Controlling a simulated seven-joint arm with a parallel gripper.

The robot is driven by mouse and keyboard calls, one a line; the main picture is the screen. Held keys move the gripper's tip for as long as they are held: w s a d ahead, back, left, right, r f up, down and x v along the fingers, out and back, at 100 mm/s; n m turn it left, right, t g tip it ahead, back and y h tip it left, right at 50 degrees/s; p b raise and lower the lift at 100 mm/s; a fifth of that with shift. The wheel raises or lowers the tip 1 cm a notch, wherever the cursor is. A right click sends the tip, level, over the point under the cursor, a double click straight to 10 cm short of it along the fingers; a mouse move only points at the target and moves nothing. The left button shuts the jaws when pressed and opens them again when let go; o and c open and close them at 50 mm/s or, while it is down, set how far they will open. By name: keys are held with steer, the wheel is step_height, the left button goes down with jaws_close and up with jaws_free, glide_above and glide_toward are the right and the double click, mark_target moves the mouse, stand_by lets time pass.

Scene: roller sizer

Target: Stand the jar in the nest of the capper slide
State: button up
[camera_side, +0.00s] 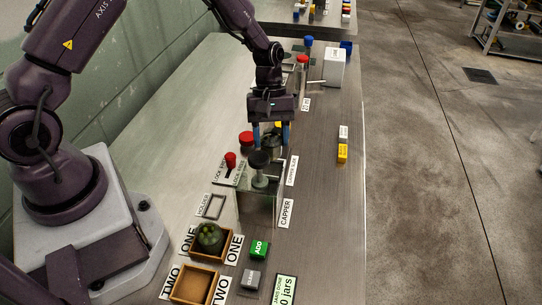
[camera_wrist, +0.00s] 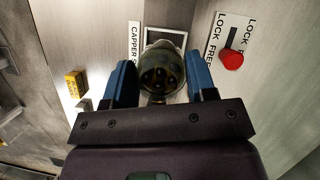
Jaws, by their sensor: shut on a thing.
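My gripper (camera_wrist: 162,85) is shut on the jar (camera_wrist: 158,70), a clear round glass with dark round pieces in it. The jar sits between the two blue fingers in the wrist view. The nest of the capper slide (camera_wrist: 180,40) is a square frame just beyond the jar, beside the cut-off capper slide label (camera_wrist: 134,48). The jar overlaps the nest in this view; I cannot tell whether they touch. In the side view my gripper (camera_side: 270,135) points down behind the capper (camera_side: 258,180), and the jar is mostly hidden there.
A red lock lever (camera_wrist: 232,60) stands right of the nest in the wrist view. A wooden crate (camera_side: 225,255) holds a dark green, round-topped thing (camera_side: 209,237). An empty wooden crate (camera_side: 193,286) is in front. A yellow block (camera_side: 342,153) lies near the table's right edge.

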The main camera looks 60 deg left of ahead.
steer(key=shift+f, duration=2.5)
steer(key=shift+f, duration=0.1)
steer(key=o, duration=1)
steer(key=shift+c, duration=0.2)
steer(key=v, duration=1.1)
step_height(320, 180, up, 17)
steer(key=m+t+y, duration=0.3)
steer(key=m+t, duration=0.1)
steer(key=m, duration=0.2)
glide_above(271, 153)
steer(key=s+a, duration=0.4)
steer(key=s, duration=0.1)
steer(key=s+r+m+t, duration=0.2)
steer(key=s+m, duration=0.1)
steer(key=s, duration=0.3)
steer(key=s+d+r+m+t+y, duration=0.1)
steer(key=s+r+m, duration=0.1)
steer(key=s, duration=0.4)
steer(key=shift+s+d+r+m+t, duration=0.3)
steer(key=shift+m+t, duration=0.1)
steer(key=shift+m, duration=0.2)
